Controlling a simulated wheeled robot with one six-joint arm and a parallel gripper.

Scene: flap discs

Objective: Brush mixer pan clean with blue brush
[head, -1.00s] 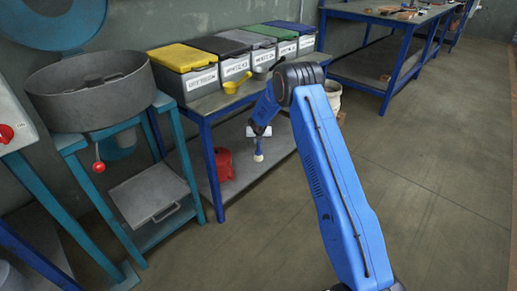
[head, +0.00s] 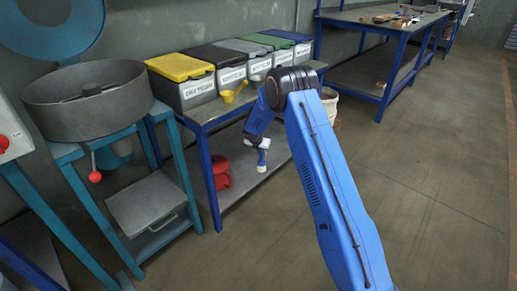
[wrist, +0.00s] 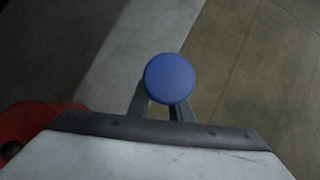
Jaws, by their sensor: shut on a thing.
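The mixer pan (head: 88,100) is a round grey drum on a teal stand at the left in the head view. Its inside is mostly hidden by its rim. My gripper (head: 262,144) hangs in front of the bin bench, well right of the pan and lower than it. It is shut on the blue brush (head: 262,158), whose pale bristle end points down. In the wrist view the round blue end of the brush (wrist: 169,78) shows between the fingers (wrist: 161,110).
Several lidded bins (head: 184,80) and a yellow scoop (head: 233,92) stand on the blue-legged bench. A red container (head: 220,172) is on its lower shelf. A grey lidded box (head: 147,203) sits below the pan. A red-knobbed lever (head: 95,176) hangs at the pan's front. Open floor lies right.

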